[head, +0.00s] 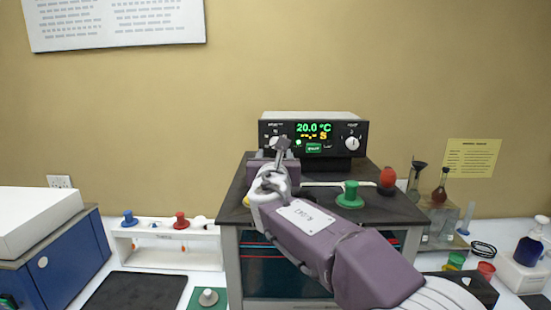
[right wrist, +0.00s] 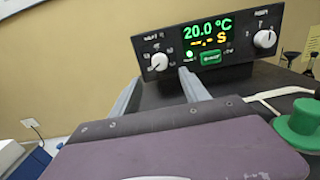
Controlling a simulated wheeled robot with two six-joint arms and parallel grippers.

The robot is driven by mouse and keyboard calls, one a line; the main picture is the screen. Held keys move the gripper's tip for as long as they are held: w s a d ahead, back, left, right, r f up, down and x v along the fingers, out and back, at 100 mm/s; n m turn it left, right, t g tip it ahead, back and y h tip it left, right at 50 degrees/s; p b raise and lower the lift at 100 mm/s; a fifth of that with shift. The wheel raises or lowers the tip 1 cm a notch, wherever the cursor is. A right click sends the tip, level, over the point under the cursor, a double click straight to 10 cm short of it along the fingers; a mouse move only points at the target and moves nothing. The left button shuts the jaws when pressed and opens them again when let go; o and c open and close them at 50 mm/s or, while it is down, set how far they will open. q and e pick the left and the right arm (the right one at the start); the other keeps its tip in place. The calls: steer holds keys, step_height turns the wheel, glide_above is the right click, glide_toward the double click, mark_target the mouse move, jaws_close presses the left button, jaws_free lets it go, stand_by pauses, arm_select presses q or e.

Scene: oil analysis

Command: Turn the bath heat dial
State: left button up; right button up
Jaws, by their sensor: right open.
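The black control unit (head: 313,132) of the bath shows a green 20.0 °C and has a pale dial at each end. The left dial (right wrist: 159,62) is just beyond my right fingertips and partly covered by them in the head view. The right dial (head: 352,143) is clear; it also shows in the right wrist view (right wrist: 264,39). The dial labels are too small to read. My right gripper (right wrist: 162,76) is open, its two grey fingers apart and pointing at the left dial; I cannot tell whether they touch it. My left gripper is not in view.
The dark bath top (head: 400,209) holds a green knobbed lid (head: 350,194) and a red bulb (head: 387,178) right of my arm. A white rack (head: 160,245) stands left. Glassware stands right. The wall behind is close.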

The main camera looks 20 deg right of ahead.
steer(key=p+x, duration=0.3)
steer(key=x, duration=0.6)
steer(key=shift+p, duration=0.3)
jaws_close()
